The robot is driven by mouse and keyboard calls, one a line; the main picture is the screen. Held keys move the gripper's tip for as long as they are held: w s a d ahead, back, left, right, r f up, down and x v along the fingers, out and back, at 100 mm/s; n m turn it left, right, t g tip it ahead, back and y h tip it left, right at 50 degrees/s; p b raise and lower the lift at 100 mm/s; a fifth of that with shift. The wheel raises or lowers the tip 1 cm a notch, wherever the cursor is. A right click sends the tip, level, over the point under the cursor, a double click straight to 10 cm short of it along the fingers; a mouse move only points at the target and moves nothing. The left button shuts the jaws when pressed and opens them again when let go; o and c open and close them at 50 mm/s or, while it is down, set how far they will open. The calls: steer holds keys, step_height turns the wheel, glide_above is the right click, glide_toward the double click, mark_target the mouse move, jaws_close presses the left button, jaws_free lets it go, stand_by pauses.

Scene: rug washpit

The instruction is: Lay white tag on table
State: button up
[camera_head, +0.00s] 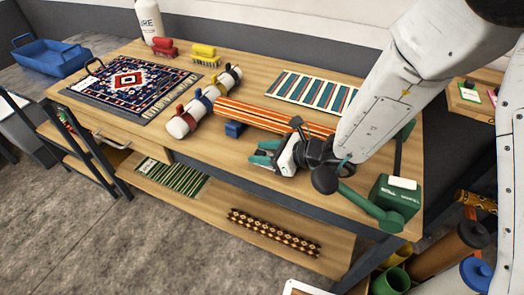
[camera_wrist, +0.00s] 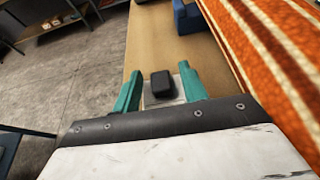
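My gripper (camera_head: 262,155) hangs over the front part of the wooden table (camera_head: 230,85), below the orange striped rug. Its two teal fingers (camera_wrist: 159,70) stand apart. Between them, in the wrist view, is a small black block (camera_wrist: 160,84) with a pale flat piece (camera_wrist: 180,90) around it. This may be the white tag, but I cannot tell for sure. I also cannot tell whether the fingers touch it. In the head view the space between the fingers is too small to read.
A blue block (camera_head: 235,129) stands left of my gripper, beside the orange striped rug (camera_head: 275,117). A rolled bundle (camera_head: 203,102), a patterned rug (camera_head: 130,80) and a teal striped rug (camera_head: 311,89) take up the tabletop. A green box (camera_head: 394,195) with a white card stands at the right corner.

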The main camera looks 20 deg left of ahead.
steer(key=shift+r, duration=0.1)
steer(key=shift+d+r, duration=0.2)
steer(key=shift+d, duration=0.1)
steer(key=v, duration=1.1)
steer(key=shift+d, duration=0.15)
steer(key=s+d+r+n+g+h, duration=0.25)
steer(key=s+d+r+n, duration=0.25)
steer(key=d+r+n, duration=0.6)
steer(key=s+d+r+n+t+h, duration=0.1)
steer(key=s+d+r+n+h, duration=0.1)
steer(key=d, duration=0.5)
steer(key=s+d+r+n+h, duration=0.2)
steer(key=s+d+n+h, duration=0.1)
steer(key=s+d+h, duration=0.2)
steer(key=s+d+r+n+t+h, duration=0.1)
steer(key=s+d+r+n+h, duration=0.1)
steer(key=s+d, duration=0.3)
steer(key=d+h, duration=0.1)
steer(key=d, duration=0.3)
steer(key=shift+s+d+r+n+t, duration=0.15)
steer(key=shift+s+d+n+t, duration=0.05)
steer(key=shift+s+n+t, duration=0.15)
steer(key=shift+h, duration=0.25)
